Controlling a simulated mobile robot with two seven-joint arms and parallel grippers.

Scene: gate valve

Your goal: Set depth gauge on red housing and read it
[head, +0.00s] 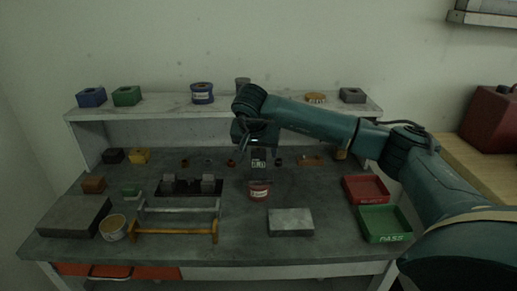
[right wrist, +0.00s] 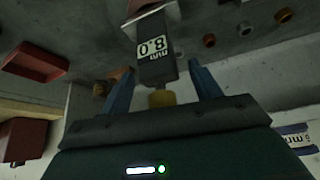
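The red housing (head: 259,192), small with a pale label, stands on the bench near the middle in the head view. The dark depth gauge (head: 258,160) is upright above it. In the right wrist view the gauge (right wrist: 156,60) shows "8.0 mm" and has a yellow end; its pale base meets the red housing (right wrist: 138,5), apparently resting on it. My right gripper (right wrist: 160,75) has its blue fingers on either side of the gauge, with a visible gap at each side. Its fingertips are hard to make out in the head view. My left gripper is not in view.
A red tray (head: 366,190) and a green PASS tray (head: 385,224) lie at the right. A grey block (head: 290,222) sits front of centre. A rack with a yellow bar (head: 174,232) and a round tub (head: 113,228) stand left. A shelf (head: 220,108) runs behind.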

